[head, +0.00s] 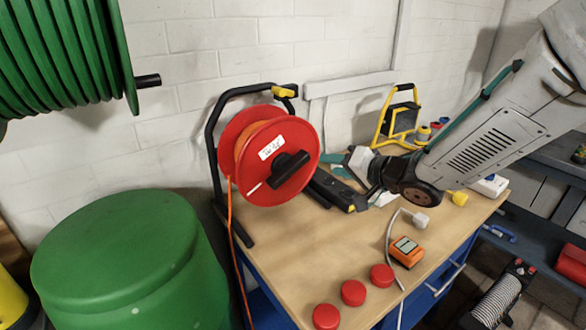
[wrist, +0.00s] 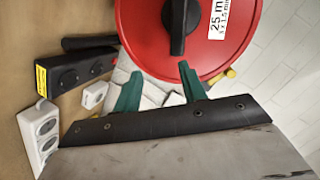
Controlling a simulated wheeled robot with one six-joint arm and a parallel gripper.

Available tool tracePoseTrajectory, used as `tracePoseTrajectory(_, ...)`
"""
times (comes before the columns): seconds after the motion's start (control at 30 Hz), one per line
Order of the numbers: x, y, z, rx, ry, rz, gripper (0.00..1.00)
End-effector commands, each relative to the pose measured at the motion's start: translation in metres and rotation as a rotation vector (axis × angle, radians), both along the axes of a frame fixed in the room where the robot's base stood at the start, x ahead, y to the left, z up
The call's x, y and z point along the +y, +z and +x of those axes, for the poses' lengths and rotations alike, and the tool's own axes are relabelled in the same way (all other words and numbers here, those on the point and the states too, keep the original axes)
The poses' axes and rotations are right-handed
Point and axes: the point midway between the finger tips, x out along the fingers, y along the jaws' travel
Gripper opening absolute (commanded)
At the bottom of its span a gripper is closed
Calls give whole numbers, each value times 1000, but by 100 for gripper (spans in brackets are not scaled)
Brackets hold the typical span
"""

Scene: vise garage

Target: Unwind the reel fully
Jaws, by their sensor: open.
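A red cable reel (head: 290,148) hangs in a black tubular stand (head: 213,135) on the workbench. Its face has a white label and a black crank knob (head: 285,175). Orange cable (head: 232,230) runs from it down past the bench's left edge. In the wrist view the red reel (wrist: 222,68) and its knob (wrist: 180,22) lie beyond the fingertips. My gripper (head: 338,163) is just right of the reel, its teal fingers (wrist: 160,82) open and empty, apart from the knob. How much cable is left on the drum is mostly hidden.
A black socket strip (head: 335,190) lies right of the reel. Several red caps (head: 353,292), an orange meter (head: 406,252) and a grey lead with a plug (head: 414,218) lie in front. A yellow-framed lamp (head: 398,118) stands behind.

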Motion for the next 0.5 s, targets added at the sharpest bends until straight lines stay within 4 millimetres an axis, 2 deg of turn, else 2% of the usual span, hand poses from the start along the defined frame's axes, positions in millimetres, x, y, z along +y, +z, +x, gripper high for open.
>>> tracePoseTrajectory(0.03,13,-6,-3,22,52,67,42)
tracePoseTrajectory(0.1,26,-9,-8,48,110,147,42)
tracePoseTrajectory(0.27,42,-11,-14,80,178,233,42)
tracePoseTrajectory(0.5,70,-17,4,83,183,239,42)
